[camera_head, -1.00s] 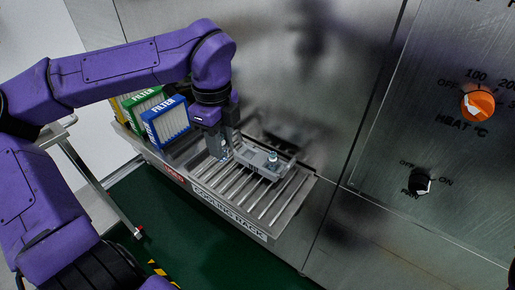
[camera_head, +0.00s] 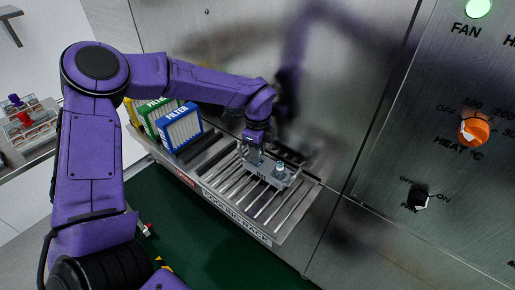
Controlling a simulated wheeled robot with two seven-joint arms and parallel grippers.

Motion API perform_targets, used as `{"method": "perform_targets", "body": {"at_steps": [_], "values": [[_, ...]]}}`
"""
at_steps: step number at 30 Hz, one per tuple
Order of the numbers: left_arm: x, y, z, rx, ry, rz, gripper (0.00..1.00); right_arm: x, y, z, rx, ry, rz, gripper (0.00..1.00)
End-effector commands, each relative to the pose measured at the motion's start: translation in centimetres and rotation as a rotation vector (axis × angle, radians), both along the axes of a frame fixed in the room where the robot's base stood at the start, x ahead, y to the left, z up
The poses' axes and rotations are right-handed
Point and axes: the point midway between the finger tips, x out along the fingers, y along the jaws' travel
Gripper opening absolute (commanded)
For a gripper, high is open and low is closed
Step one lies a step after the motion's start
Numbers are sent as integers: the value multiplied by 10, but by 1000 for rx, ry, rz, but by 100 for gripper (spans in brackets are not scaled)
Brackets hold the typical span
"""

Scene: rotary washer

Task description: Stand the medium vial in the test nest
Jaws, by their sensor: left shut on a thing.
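The test nest (camera_head: 269,177) is a small grey holder lying on the slatted cooling rack. A small vial with a pale teal cap (camera_head: 279,167) stands at its right end. My left gripper (camera_head: 254,160) points down at the left part of the nest, left of the teal-capped vial. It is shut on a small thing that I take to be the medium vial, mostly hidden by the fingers. I cannot tell whether its base touches the nest. My right gripper is not in view.
The cooling rack (camera_head: 232,202) juts from the steel wall. Blue (camera_head: 181,129), green and yellow filter boxes stand left of the gripper. A trolley at the far left carries a tray (camera_head: 30,133) with small capped items. A panel with knobs is at right.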

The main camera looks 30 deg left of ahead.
Motion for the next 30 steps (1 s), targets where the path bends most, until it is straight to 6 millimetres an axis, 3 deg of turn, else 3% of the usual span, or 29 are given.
{"method": "perform_targets", "body": {"at_steps": [12, 13, 15, 24, 26, 30], "values": [[-1, 0, -12, 0, 2, 0, 0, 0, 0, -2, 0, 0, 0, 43], [-1, 0, -12, 0, 1, -1, 32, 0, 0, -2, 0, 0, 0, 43], [-1, 0, -10, 0, 2, -1, 55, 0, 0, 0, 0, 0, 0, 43], [-1, 0, -8, 0, 1, 0, 55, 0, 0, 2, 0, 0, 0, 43], [-1, 0, -2, 0, 1, 0, 55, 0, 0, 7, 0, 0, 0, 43], [0, 0, 20, -1, -5, 1, 55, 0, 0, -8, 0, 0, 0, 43]]}}
